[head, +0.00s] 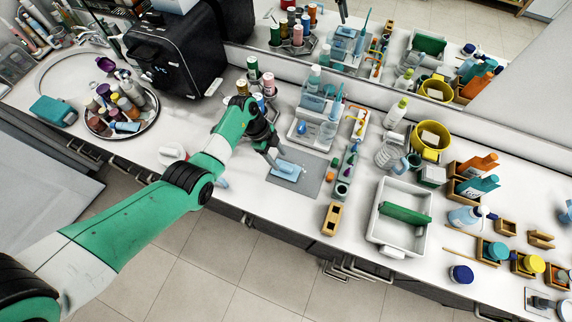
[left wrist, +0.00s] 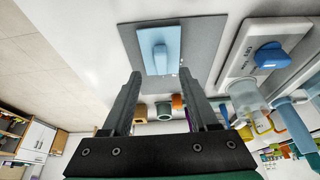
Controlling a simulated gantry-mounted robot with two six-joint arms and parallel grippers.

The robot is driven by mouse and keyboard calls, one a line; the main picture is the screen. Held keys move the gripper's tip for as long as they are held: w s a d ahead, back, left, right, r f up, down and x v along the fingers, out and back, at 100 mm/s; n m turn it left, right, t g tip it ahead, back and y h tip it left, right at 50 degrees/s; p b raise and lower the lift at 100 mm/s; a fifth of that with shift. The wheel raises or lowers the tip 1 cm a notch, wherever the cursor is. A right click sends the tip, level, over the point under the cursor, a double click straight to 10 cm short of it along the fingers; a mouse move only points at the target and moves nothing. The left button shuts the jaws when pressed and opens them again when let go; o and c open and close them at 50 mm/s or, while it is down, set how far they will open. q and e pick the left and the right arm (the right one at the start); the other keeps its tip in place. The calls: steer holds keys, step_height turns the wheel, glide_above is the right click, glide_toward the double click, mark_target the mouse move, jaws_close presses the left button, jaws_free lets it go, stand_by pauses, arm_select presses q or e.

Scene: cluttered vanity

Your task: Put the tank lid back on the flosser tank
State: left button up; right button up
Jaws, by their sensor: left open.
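The light blue tank lid (head: 288,169) lies on a grey mat (head: 310,182) near the counter's front edge. My left gripper (head: 271,158) is just beside the lid in the head view. In the left wrist view the open fingers (left wrist: 160,76) point toward the lid (left wrist: 160,52), with nothing between them. The flosser (head: 301,131) stands behind the mat on a white base, with a clear bluish tank (head: 328,131) at its right. In the left wrist view the tank (left wrist: 246,97) shows right of the fingers. My right gripper is not seen.
A white tray (head: 414,249) with a green item stands right of the mat. A round tray of bottles (head: 148,121) and a black case (head: 175,55) are at left. A mirror runs along the back.

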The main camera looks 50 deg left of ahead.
mark_target(286, 167)
arm_select(q)
steer(key=b+x, duration=0.2)
steer(key=x, duration=0.3)
steer(key=shift+w+d+f+b, duration=0.1)
steer(key=shift+w+d+b, duration=0.1)
steer(key=shift+b, duration=0.2)
steer(key=shift+a, duration=0.1)
jaws_close()
